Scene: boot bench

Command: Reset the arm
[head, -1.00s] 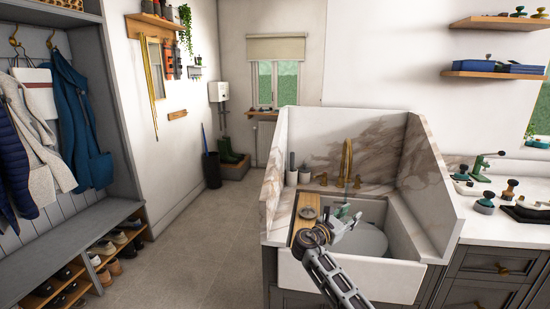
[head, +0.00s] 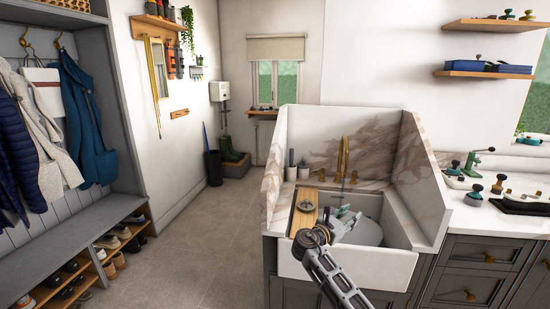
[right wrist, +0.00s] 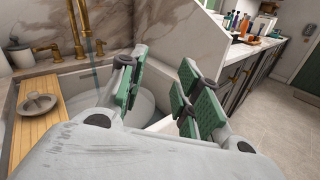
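My right arm reaches up from the bottom of the head view, and its gripper (head: 346,218) is over the white sink (head: 345,262). In the right wrist view the gripper (right wrist: 163,95) has its two green-padded fingers spread wide apart. Nothing sits between them. A pale round thing (head: 367,232) lies in the sink basin behind the gripper and is partly hidden. My left gripper does not show.
A wooden board (head: 304,208) with a small grey lidded item (right wrist: 38,104) lies across the sink's left side. A gold faucet (head: 343,158) stands behind. Marble splash walls (head: 420,180) flank the sink. The floor (head: 190,235) at left is clear.

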